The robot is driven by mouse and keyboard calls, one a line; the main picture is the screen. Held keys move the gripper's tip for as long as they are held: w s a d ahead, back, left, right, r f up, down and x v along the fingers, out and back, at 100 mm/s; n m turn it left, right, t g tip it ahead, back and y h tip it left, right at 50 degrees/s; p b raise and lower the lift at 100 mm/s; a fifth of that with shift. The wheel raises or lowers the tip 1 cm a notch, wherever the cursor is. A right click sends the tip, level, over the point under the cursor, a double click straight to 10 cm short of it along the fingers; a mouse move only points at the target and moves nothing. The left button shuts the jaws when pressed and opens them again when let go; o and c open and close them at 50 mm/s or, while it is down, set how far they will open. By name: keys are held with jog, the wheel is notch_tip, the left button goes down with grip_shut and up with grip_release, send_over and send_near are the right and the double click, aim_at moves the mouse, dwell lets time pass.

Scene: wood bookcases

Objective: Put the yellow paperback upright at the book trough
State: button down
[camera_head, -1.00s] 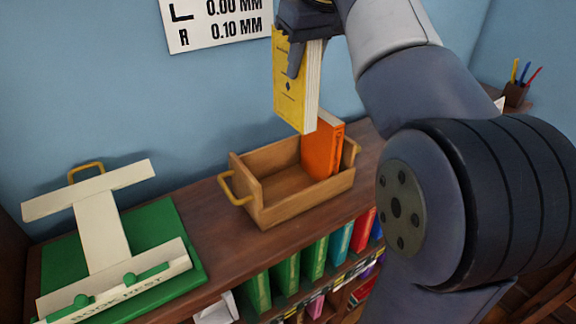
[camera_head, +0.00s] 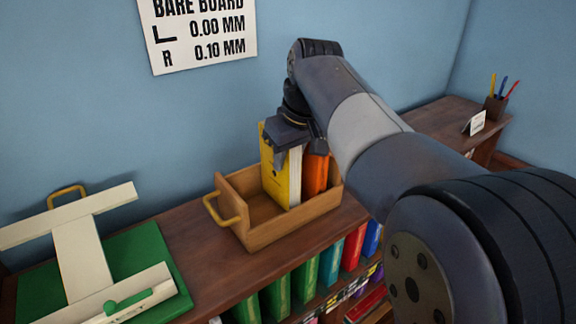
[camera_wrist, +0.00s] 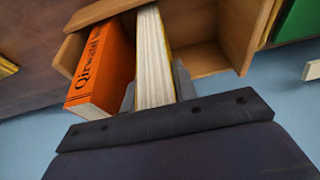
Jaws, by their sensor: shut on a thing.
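The yellow paperback (camera_head: 276,174) is upright inside the wooden book trough (camera_head: 262,236), with its lower part behind the front wall. My gripper (camera_head: 291,142) is shut on its upper part from above. In the wrist view the paperback's white page edges (camera_wrist: 153,62) show between the fingers. An orange book (camera_head: 316,174) stands in the trough just right of the paperback; it also shows in the wrist view (camera_wrist: 101,75). I cannot tell whether the paperback touches the trough floor.
The trough stands on a wooden bookcase top (camera_head: 190,262), with free room in its left part. A green board with a cream book rest (camera_head: 82,262) lies to the left. A pen holder (camera_head: 495,108) and small white card (camera_head: 474,123) stand far right. Coloured books fill the shelf below.

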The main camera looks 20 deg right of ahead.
notch_tip(320, 180, down, 2)
jog(key=shift+f, duration=0.15)
jog(key=c, duration=1.1)
grip_release()
jog(key=v, duration=1.2)
